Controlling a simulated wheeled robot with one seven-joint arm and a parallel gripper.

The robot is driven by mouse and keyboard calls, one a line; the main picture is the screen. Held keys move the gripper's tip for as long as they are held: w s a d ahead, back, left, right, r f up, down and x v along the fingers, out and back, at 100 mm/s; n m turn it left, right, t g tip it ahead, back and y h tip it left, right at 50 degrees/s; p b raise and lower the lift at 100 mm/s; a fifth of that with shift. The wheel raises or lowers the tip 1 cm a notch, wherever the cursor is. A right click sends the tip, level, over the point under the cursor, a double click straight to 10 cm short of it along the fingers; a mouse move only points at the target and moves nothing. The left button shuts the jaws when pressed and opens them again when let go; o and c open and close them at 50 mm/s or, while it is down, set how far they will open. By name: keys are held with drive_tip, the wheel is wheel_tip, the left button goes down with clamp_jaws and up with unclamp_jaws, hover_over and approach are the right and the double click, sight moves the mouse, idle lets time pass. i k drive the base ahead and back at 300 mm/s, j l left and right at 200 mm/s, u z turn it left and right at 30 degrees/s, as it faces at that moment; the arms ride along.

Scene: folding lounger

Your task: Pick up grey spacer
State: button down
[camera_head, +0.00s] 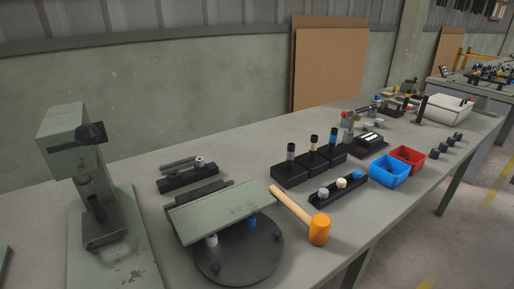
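A low black strip (338,193) on the workbench holds three short round pieces in a row. The nearest is a grey piece (323,193), which looks like the grey spacer; beside it are a cream piece (341,184) and a blue piece (356,175). Behind them, three black blocks with upright posts stand in a row; the nearest post has a grey top (291,148), the others cream and blue. I cannot tell for certain which grey piece the spacer is. My gripper is not in view.
An orange-headed mallet (319,230) lies close to the strip, beside a round black turntable (238,262) with a tilted green plate (215,212). A green press (75,140) stands at left. Blue (388,174) and red (407,160) bins sit right of the strip. The bench's front edge is near.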

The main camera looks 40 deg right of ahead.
sight(200, 162)
drive_tip(key=j+z, duration=0.3)
drive_tip(key=z, duration=0.15)
drive_tip(key=i+j+z, duration=0.1)
drive_tip(key=j+z, duration=0.7)
drive_tip(key=j, duration=0.25)
drive_tip(key=j+z, duration=0.35)
drive_tip(key=j, duration=0.25)
drive_tip(key=j+u, duration=0.1)
drive_tip(key=j, duration=0.3)
drive_tip(key=i+j+u, duration=0.1)
drive_tip(key=j, duration=0.3)
drive_tip(key=i+j+u, duration=0.1)
drive_tip(key=j, duration=0.25)
